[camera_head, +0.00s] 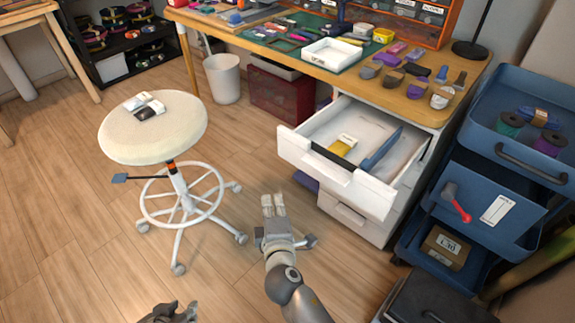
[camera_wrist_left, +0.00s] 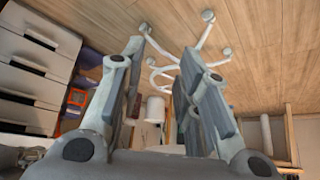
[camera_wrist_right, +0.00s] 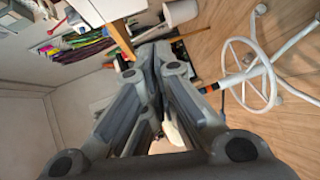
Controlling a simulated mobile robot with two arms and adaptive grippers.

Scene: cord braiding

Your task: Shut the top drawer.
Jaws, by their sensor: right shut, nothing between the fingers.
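The top drawer (camera_head: 335,172) is white and stands pulled out of the drawer unit under the workbench. A yellow item (camera_head: 342,146) and a blue strip (camera_head: 382,149) lie inside it. My right gripper (camera_head: 274,197) is shut and empty, left of and in front of the drawer front, apart from it. Its fingertips (camera_wrist_right: 148,50) meet in the right wrist view. My left gripper (camera_head: 172,313) is only partly in the head view, at the bottom edge. In the left wrist view its fingers (camera_wrist_left: 163,50) stand apart with nothing between them.
A lower drawer (camera_head: 350,217) looks closed. A round cream stool (camera_head: 153,127) stands left of my right gripper. A blue trolley (camera_head: 500,190) stands close to the right of the drawer. A white bin (camera_head: 223,78) and a red crate (camera_head: 283,92) are under the workbench. Floor in front is clear.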

